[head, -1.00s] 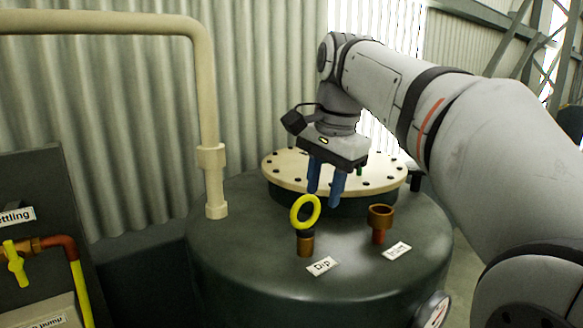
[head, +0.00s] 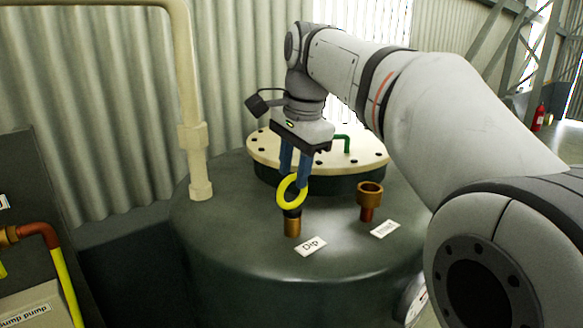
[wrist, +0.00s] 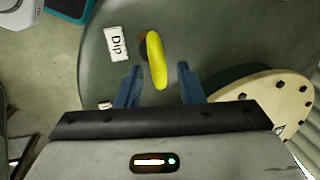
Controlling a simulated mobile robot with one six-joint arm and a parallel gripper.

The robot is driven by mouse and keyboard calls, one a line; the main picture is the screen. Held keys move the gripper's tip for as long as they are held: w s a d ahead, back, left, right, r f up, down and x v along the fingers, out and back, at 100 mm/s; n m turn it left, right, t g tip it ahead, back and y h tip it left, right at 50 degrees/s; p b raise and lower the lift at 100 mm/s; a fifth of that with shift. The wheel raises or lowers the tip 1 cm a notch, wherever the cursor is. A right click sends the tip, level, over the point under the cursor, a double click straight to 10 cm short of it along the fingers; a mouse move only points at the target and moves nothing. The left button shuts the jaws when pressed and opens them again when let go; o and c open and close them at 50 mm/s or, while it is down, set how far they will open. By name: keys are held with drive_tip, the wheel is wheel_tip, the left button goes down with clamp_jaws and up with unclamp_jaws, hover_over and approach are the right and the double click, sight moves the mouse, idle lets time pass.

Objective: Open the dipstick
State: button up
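The dipstick has a yellow ring handle (head: 291,190) on a dark neck. It sits upright in a brass fitting (head: 292,226) on top of the dark green tank (head: 225,215), beside a white "Dip" label (head: 310,246). My gripper (head: 294,174) points down at the ring from behind, its blue fingers apart. In the wrist view the yellow ring (wrist: 158,62) shows edge-on, between and just beyond the two open fingertips (wrist: 161,68). The fingers do not touch it there. The dipstick's lower part is hidden in the fitting.
An open brass cup fitting (head: 369,193) with its own label (head: 385,229) stands right of the dipstick. A cream bolted flange (head: 262,152) with a green handle (head: 341,138) lies behind. A cream pipe (head: 190,90) rises at left.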

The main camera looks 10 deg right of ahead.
clamp_jaws()
idle(0.3)
idle(0.3)
